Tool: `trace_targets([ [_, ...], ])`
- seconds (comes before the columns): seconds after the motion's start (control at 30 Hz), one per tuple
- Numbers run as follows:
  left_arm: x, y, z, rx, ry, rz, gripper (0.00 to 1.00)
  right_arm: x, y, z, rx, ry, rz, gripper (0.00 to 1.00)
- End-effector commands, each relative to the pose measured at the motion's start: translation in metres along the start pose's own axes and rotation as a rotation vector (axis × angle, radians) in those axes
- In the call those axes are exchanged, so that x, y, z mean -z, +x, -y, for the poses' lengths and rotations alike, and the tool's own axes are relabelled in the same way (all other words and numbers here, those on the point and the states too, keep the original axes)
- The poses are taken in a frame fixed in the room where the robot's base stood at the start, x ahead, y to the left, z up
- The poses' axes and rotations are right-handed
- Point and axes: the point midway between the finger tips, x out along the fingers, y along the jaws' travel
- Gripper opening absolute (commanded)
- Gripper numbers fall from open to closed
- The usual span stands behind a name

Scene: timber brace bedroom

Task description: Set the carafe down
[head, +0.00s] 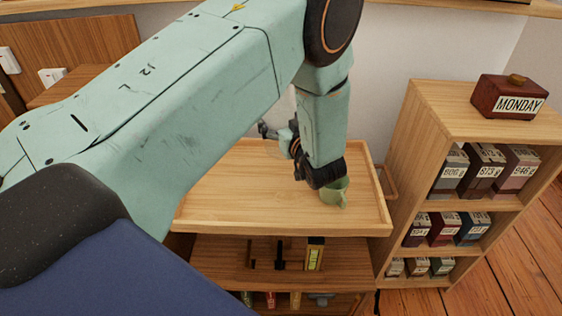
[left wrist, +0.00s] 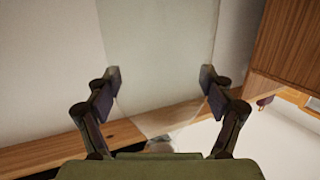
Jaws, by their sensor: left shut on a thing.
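My left gripper (head: 277,135) reaches over the wooden tray top (head: 225,212) of a cart, partly hidden behind my own wrist. In the left wrist view, its two fingers (left wrist: 160,88) stand on either side of a clear, pale glass carafe (left wrist: 160,60) and are shut on it. The carafe's upper part runs out of that view. In the head view the carafe is too faint and hidden to make out clearly, so I cannot tell whether its base touches the tray. My right gripper is not in view.
The tray has a raised rim. A wooden shelf unit (head: 432,110) with several labelled boxes and a "MONDAY" block (head: 508,97) stands at right. The tray's left and front areas are bare.

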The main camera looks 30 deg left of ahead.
Motion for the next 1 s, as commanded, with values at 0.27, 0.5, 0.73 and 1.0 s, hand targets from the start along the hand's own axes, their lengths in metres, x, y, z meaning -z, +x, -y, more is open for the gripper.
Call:
trace_targets([
  [0.27, -0.032, 0.006, -0.001, -0.002, -0.003, -0.007, 0.19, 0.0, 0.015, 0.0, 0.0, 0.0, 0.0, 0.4],
  [0.5, -0.049, 0.008, -0.001, -0.002, -0.002, -0.007, 0.19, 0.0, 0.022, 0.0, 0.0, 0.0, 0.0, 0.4],
  [0.73, -0.071, 0.012, -0.001, -0.002, -0.003, -0.007, 0.19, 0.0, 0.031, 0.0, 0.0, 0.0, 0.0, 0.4],
  [1.0, -0.07, 0.012, -0.001, -0.002, -0.003, -0.007, 0.19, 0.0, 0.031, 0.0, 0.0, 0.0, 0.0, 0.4],
])
